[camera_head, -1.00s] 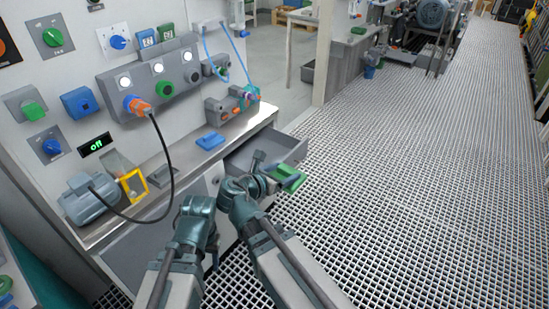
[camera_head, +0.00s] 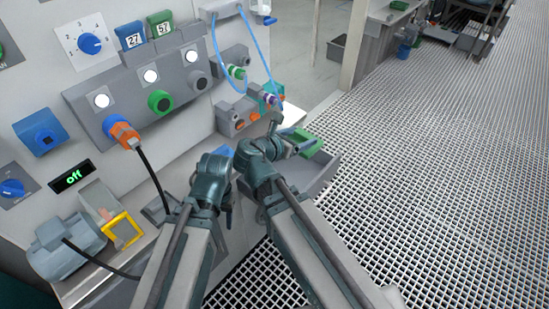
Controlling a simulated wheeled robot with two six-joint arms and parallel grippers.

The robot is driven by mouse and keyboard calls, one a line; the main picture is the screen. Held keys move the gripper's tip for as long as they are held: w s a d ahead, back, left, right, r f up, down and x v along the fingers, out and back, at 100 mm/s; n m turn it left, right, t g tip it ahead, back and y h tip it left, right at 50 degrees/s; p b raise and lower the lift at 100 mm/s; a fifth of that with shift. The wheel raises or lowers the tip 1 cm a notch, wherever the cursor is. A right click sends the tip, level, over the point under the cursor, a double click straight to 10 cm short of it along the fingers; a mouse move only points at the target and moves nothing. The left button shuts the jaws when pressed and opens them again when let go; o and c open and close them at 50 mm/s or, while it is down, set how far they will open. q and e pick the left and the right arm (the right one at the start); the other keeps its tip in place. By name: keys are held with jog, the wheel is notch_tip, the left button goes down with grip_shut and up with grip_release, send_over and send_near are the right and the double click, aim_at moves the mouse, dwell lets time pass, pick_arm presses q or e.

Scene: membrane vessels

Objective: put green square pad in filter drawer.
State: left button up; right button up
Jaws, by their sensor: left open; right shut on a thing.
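A green square pad (camera_head: 304,143) is held by my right gripper (camera_head: 290,143), which is shut on it. In the picture the pad overlaps the far edge of the open grey drawer (camera_head: 318,179), which juts out from the bench. The pad looks raised above the drawer, but its exact height is hard to tell. The drawer's left part is hidden behind my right wrist. My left gripper (camera_head: 229,202) hangs low in front of the bench, left of the drawer. It is open and empty, and mostly hidden by its own wrist.
A black cable (camera_head: 154,175) hangs at left. The grated floor (camera_head: 430,190) at right is clear.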

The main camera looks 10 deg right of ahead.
jog(key=shift+w+a+f+b, duration=1.15)
jog(key=shift+w+f+b, duration=2.85)
jog(key=shift+w, duration=0.75)
notch_tip(320, 180, down, 17)
jog(key=b, duration=1.7)
jog(key=shift+f+b, duration=0.55)
jog(key=shift+f, duration=0.1)
jog(key=o, duration=1.4)
